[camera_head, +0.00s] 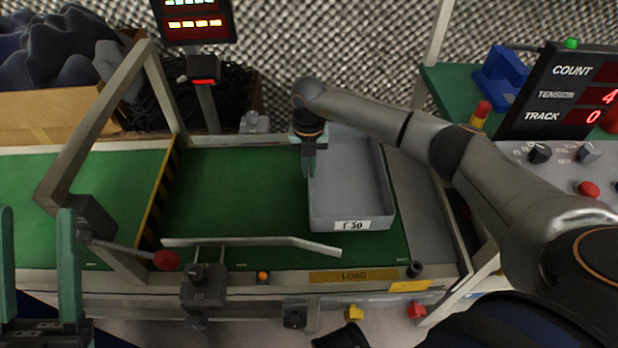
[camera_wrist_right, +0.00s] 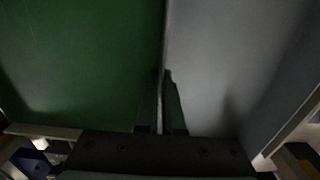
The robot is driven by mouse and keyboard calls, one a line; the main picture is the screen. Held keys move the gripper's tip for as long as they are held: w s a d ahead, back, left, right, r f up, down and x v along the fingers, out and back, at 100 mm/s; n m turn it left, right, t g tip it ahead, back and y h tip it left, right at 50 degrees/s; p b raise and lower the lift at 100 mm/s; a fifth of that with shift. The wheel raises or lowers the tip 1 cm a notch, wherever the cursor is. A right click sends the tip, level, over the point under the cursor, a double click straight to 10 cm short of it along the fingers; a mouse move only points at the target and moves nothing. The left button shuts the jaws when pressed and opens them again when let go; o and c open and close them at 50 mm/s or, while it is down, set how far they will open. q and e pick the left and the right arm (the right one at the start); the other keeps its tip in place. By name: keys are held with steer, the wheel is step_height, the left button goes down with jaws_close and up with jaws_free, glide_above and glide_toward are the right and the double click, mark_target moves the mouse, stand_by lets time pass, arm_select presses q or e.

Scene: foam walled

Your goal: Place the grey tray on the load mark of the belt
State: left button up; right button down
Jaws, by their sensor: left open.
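The grey tray (camera_head: 350,190), labelled T-30, is at the right end of the green belt (camera_head: 235,185), behind the LOAD label (camera_head: 353,276) on the front rail. I cannot tell whether it rests on the belt or is slightly above it. My right gripper (camera_head: 309,165) is at the tray's left wall, its fingers close on either side of the rim; the wrist view shows the wall (camera_wrist_right: 163,70) between the fingers. My left gripper (camera_head: 38,265) is open and empty at the lower left, away from the tray.
A grey frame (camera_head: 95,130) arches over the belt's left part beside a striped line. A metal guide rail (camera_head: 250,242) runs along the belt's front, close to the tray. A control panel (camera_head: 570,165) with displays stands right. A cardboard box (camera_head: 60,115) is behind left. Belt left of the tray is clear.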

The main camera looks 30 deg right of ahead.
step_height(320, 180, down, 3)
steer(key=shift+b, duration=0.65)
arm_select(q)
steer(key=shift+d+f, duration=0.2)
steer(key=shift+f, duration=0.8)
arm_select(e)
steer(key=shift+r, duration=0.1)
steer(key=c, duration=1.5)
jaws_free()
steer(key=shift+f, duration=0.2)
steer(key=o, duration=0.5)
steer(key=shift+c, duration=0.2)
steer(key=shift+r, duration=0.1)
